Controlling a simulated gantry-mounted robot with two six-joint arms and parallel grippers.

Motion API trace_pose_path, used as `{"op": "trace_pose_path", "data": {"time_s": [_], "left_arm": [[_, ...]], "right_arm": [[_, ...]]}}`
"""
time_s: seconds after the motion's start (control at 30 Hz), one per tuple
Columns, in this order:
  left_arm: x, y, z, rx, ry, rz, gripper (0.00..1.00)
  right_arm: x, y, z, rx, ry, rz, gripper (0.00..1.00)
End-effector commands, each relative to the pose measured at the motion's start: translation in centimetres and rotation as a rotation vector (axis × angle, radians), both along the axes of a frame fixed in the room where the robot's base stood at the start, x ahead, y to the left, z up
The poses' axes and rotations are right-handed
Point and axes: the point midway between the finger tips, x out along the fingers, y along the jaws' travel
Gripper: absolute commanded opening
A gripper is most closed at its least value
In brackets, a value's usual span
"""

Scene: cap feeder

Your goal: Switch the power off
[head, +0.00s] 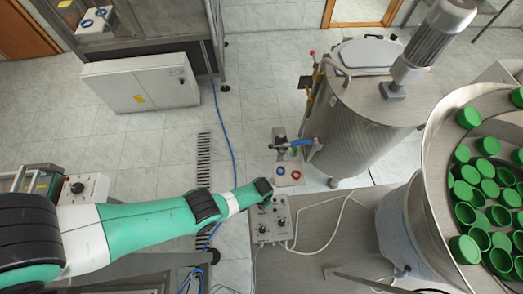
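A small grey control box (270,228) with knobs and cables lies on a metal surface at the lower middle of the head view. My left arm, green and white, reaches in from the left. Its dark end, with my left gripper (266,200), is over the upper edge of the box and covers part of it. The fingers are too small and hidden to tell whether they are open or touch a switch. My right gripper is not in view.
Another box with a black knob (78,188) stands at left. A steel tank (365,115) with a motor stands behind. A bowl feeder (433,190) with several green caps (470,192) is at right. A white cabinet (145,85) stands at back left. White cables run beside the control box.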

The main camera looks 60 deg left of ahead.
Motion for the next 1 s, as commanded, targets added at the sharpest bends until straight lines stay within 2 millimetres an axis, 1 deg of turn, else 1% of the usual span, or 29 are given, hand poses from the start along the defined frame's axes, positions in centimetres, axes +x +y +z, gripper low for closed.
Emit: {"op": "trace_pose_path", "data": {"time_s": [0.37, 0.4, 0.47, 0.5, 0.57, 0.87, 1.0], "left_arm": [[0.0, 0.0, -0.1, 0.000, 0.000, 0.008, 0.00], [0.0, 0.0, -0.1, 0.000, 0.000, 0.008, 0.39], [0.0, 0.0, -0.1, 0.000, 0.000, 0.008, 0.50], [0.0, 0.0, -0.1, 0.000, 0.000, 0.007, 0.57], [0.0, 0.0, -0.1, 0.000, 0.000, 0.007, 0.68], [0.0, 0.0, 0.1, 0.000, 0.000, 0.006, 0.68], [0.0, 0.0, 1.1, 0.000, 0.000, 0.006, 0.68]], "right_arm": [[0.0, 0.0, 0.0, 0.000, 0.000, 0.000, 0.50], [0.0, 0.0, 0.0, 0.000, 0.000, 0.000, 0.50], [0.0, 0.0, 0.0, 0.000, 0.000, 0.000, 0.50], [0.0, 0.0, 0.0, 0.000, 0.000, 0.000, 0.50], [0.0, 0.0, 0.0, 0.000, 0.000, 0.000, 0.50], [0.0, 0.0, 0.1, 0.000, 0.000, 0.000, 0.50], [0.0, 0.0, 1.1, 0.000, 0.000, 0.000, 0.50]]}}
